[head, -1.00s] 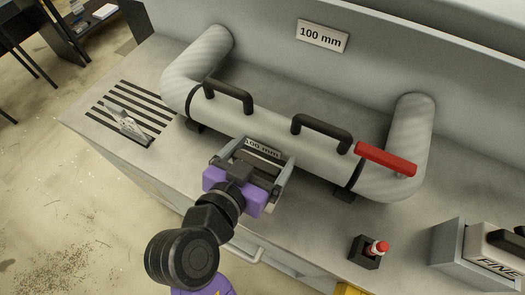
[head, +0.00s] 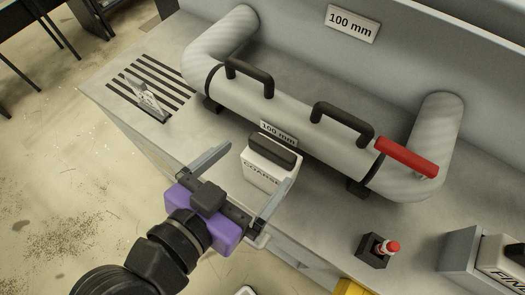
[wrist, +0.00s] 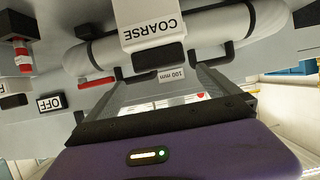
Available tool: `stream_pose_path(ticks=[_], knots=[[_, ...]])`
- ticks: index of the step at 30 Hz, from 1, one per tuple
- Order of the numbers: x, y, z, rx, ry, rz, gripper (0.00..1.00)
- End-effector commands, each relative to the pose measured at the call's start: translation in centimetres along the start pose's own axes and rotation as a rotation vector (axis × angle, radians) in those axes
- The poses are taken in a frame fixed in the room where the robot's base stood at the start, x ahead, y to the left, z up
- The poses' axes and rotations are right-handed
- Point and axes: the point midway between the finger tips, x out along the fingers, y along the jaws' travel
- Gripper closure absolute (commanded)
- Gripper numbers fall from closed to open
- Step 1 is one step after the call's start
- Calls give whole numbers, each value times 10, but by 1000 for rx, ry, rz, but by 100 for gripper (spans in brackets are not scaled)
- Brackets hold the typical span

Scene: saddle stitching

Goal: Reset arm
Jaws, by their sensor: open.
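My purple gripper (head: 232,187) is open and empty in the head view, with its two fingers spread wide. It is at the front edge of the bench, in front of and apart from a white block with a black grip, labelled COARSE (head: 268,167). The block stands on the bench in front of the big pipe (head: 290,128). In the wrist view, the COARSE block (wrist: 150,27) appears ahead beyond the fingers, with nothing between them.
The pipe has two black handles and a red lever (head: 407,157). A red-topped button or switch (head: 388,247) and the FINE block (head: 500,262) are at right. A slotted area (head: 140,85) with a small clear piece (head: 148,98) lies at left. Open floor is at left.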

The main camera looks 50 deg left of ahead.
Motion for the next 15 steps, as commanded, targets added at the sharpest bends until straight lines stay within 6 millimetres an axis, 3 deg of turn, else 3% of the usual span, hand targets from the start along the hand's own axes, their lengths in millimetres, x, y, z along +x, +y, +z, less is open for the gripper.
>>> stream_pose_path(ticks=[5, 15], knots=[[-11, 0, 0, 1, 0, 0, 0], [-12, 0, 0, 1, 0, 0, 0]])
